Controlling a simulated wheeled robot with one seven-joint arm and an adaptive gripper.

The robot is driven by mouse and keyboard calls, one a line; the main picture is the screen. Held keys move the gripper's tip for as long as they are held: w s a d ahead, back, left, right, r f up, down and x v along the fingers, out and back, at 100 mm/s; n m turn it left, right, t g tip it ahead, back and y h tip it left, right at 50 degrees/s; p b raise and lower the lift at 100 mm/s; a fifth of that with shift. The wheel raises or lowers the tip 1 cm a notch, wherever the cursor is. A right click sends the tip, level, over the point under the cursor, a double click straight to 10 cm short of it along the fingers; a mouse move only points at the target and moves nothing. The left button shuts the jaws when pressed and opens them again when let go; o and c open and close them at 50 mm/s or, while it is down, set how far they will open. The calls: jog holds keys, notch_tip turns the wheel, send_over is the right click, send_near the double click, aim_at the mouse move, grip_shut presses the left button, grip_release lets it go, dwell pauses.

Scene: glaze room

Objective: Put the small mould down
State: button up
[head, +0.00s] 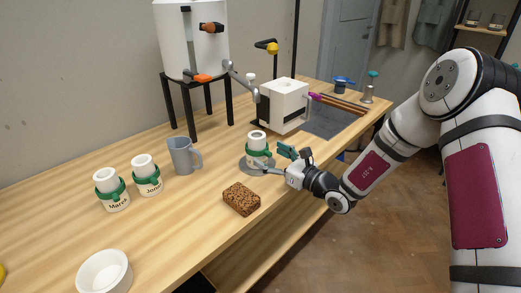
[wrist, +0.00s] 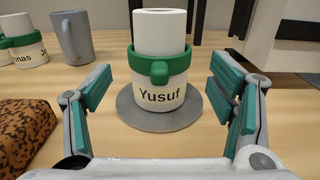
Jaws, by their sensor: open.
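The small mould is a white cylinder with a green band and the name "Yusuf" (wrist: 160,93). It stands upright on a round grey disc (wrist: 194,112) on the wooden bench. In the head view the mould (head: 257,141) and the disc (head: 243,165) are near the bench's front edge. My gripper (head: 274,160) reaches in from the right, open and holding nothing. In the wrist view its teal-padded fingers stand left and right of the mould, with a clear gap on each side. How far they reach past its front face I cannot tell.
Two similar banded moulds, one left (head: 112,190) and one right (head: 147,175), stand beside a grey mug (head: 184,156). A brown sponge (head: 241,199) lies nearby, a white bowl (head: 104,272) in front. A white box machine (head: 283,104) and a tank on legs (head: 190,45) stand behind.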

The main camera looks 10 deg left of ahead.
jog(key=v, duration=0.6)
jog(key=shift+s+a+r, duration=0.15)
jog(key=shift+s+r, duration=0.05)
jog(key=shift+r, duration=0.15)
jog(key=s+a+r+n+g+y, duration=0.2)
jog(key=s+a+r+n+g, duration=0.2)
jog(key=s+r+n+g, duration=0.45)
jog(key=s+r+n+g+h, duration=0.1)
jog(key=s+r+n, duration=0.15)
jog(key=s, duration=0.25)
jog(key=s+d+r+n+g+h, duration=0.1)
jog(key=s+n+g, duration=0.15)
jog(key=s, duration=0.25)
jog(key=s+r+n+h, duration=0.1)
jog(key=s+r+n, duration=0.1)
jog(key=s+n, duration=0.25)
jog(key=s+d+r+n+t+h, duration=0.1)
jog(key=s+d+n+t+h, duration=0.1)
jog(key=s+d+n+h, duration=0.5)
jog(key=s+d+h, duration=0.6)
jog(key=s+d, duration=0.5)
jog(key=d, duration=0.3)
jog(key=shift+s+d+n+t, duration=0.2)
jog(key=shift+d+n+t, duration=0.1)
jog(key=shift+t, duration=0.1)
jog(key=shift+a+r+p, duration=0.1)
jog(key=shift+r+p, duration=0.1)
jog(key=shift+p, duration=0.1)
